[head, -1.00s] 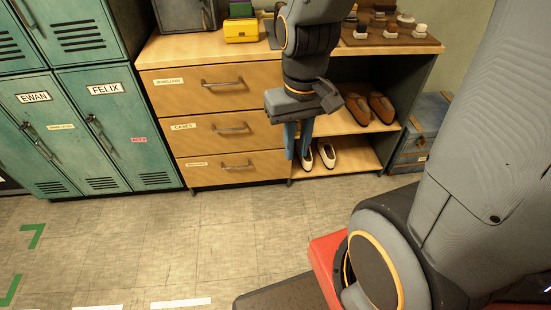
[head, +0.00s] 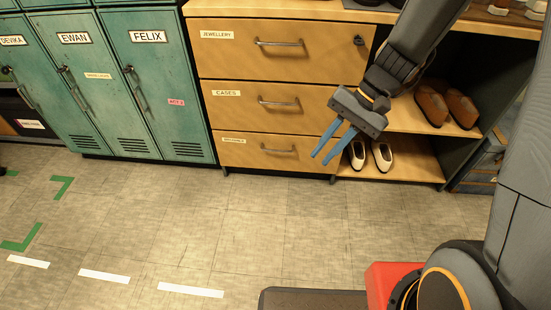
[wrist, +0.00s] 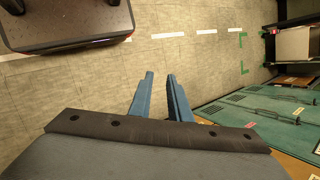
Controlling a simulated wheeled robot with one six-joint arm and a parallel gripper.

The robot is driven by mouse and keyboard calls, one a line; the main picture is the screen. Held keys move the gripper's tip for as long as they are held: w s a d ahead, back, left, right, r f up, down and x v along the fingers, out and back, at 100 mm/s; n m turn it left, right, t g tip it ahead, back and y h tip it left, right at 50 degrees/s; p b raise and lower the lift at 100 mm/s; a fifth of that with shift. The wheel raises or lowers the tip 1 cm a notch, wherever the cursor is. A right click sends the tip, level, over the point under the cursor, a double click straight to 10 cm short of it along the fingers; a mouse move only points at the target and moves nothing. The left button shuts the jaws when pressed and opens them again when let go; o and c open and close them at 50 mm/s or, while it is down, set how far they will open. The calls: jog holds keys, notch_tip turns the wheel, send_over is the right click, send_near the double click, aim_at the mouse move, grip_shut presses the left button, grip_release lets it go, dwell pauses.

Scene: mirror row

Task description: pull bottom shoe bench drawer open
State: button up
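The shoe bench (head: 390,173) is wooden, with three closed drawers on the left and open shelves on the right. Its bottom drawer (head: 245,156) has a small label, too small to read, and a metal bar handle (head: 279,150). My gripper (head: 321,160) has two blue fingers, parted and empty, pointing down and left. In the head view it is right of the bottom handle and apart from it. In the wrist view the gripper (wrist: 159,75) shows a gap between the fingers with only floor beyond; the drawer is not clearly seen there.
White shoes (head: 382,156) stand on the lower shelf and brown shoes (head: 447,107) on the upper one. Teal lockers (head: 150,90) stand left of the bench. The tiled floor (head: 230,225) in front is clear, with white and green markings.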

jog(key=w+a+f+m+t+y+b, duration=0.1)
jog(key=w+a+f+m+y+b, duration=0.15)
jog(key=w+f+b, duration=0.5)
jog(key=w+a+f+m+t+y+b, duration=0.1)
jog(key=w+a+f+y+b, duration=0.3)
jog(key=w+f, duration=0.55)
jog(key=m+t+y+b, duration=0.25)
jog(key=t+b, duration=0.35)
jog(key=b, duration=0.8)
send_near(275, 150)
jog(key=x, duration=0.4)
jog(key=shift+m, duration=0.5)
jog(key=b+x, duration=0.1)
jog(key=x, duration=0.2)
jog(key=b+x, duration=0.1)
jog(key=x, duration=0.2)
jog(key=shift+w+f, duration=0.15)
jog(key=shift+f, duration=0.1)
grip_shut()
